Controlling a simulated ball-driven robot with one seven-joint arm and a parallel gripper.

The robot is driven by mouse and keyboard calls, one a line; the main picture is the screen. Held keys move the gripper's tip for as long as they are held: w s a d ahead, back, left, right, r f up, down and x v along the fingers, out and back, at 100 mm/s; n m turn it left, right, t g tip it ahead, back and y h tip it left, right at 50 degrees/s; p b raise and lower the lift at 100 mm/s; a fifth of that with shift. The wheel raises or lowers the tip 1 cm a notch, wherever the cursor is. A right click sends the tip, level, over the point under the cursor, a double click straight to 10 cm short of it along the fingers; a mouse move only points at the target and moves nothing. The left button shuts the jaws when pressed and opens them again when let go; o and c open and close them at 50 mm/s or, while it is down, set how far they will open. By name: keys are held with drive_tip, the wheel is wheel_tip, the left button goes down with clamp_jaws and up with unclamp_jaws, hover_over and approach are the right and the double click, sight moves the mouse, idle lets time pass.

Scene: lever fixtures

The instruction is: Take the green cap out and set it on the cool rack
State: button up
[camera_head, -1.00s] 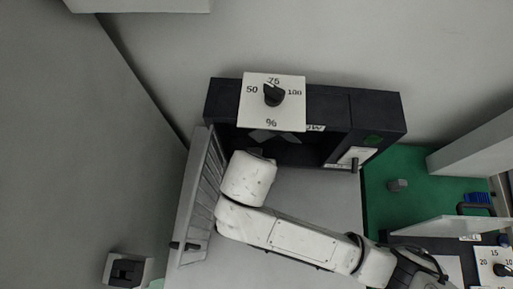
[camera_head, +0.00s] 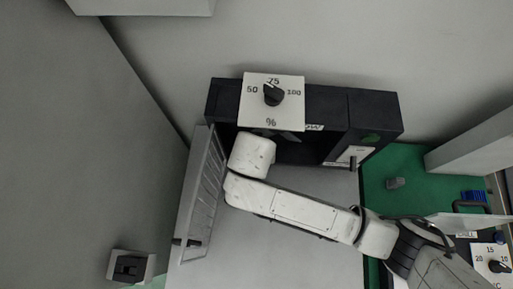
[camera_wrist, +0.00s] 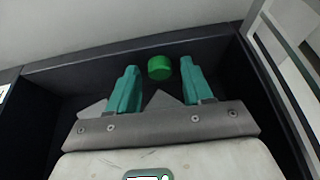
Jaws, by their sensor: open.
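The green cap (camera_wrist: 160,67) shows in the wrist view, a short round piece inside the dark box-like oven (camera_head: 376,105), near its back wall. My gripper (camera_wrist: 157,72) is open inside the oven, its two teal fingers apart. The cap appears between and just beyond the fingertips; I cannot tell whether either finger touches it. In the head view my white arm reaches into the oven opening and hides the gripper and the cap. The oven door (camera_head: 201,195) stands open on the left. I cannot make out which thing is the cool rack.
A white dial panel (camera_head: 286,112) with a black knob stands on the oven front. A green surface (camera_head: 402,170) on the right holds a small grey piece (camera_head: 396,183) and a blue item (camera_head: 473,197). A second dial panel (camera_head: 490,258) is at the lower right.

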clamp_jaws()
idle(0.3)
drive_tip(key=shift+r, duration=0.1)
